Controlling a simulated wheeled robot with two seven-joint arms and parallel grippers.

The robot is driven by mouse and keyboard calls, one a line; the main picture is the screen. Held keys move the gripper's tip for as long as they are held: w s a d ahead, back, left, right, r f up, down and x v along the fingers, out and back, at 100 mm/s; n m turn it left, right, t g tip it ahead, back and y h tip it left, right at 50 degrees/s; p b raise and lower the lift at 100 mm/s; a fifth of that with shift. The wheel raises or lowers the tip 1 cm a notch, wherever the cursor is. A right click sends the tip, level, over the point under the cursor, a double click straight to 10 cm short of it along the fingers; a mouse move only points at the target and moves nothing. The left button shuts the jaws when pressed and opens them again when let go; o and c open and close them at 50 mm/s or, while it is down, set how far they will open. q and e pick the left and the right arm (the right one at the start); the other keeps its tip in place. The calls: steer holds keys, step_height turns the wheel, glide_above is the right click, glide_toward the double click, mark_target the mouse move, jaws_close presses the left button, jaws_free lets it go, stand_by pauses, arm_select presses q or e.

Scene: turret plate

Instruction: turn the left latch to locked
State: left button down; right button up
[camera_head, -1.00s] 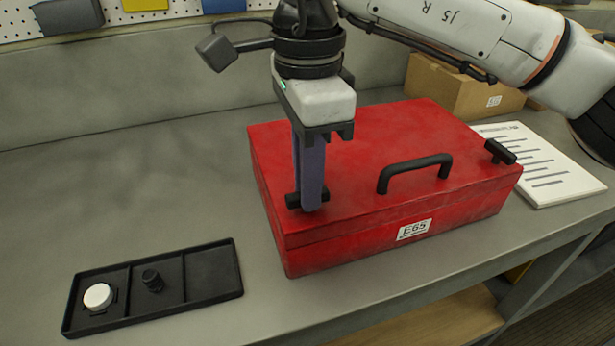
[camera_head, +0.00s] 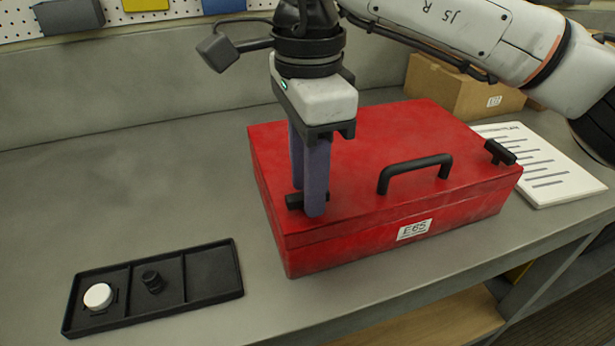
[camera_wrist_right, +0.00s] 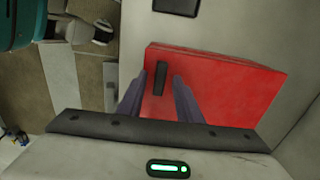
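The red case (camera_head: 385,140) lies closed on the bench, with a black carry handle (camera_head: 415,172) on its lid. The left latch (camera_head: 294,201) is a small black bar at the lid's near left corner, roughly crosswise in the head view. My right gripper (camera_head: 308,208) points down over it, its two purple fingers apart. In the right wrist view the latch (camera_wrist_right: 160,78) lies between the fingertips, with a narrow gap visible on each side. One finger hides part of the latch in the head view. My left gripper is not in view.
A second black latch (camera_head: 500,151) sits at the lid's right end. A black tray (camera_head: 215,274) with a white round piece (camera_head: 98,296) and a black knob (camera_head: 153,281) lies front left. Papers (camera_head: 545,165) and a cardboard box (camera_head: 460,88) are at the right.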

step_height(320, 180, up, 10)
steer(key=shift+r, duration=0.15)
stand_by(0.3)
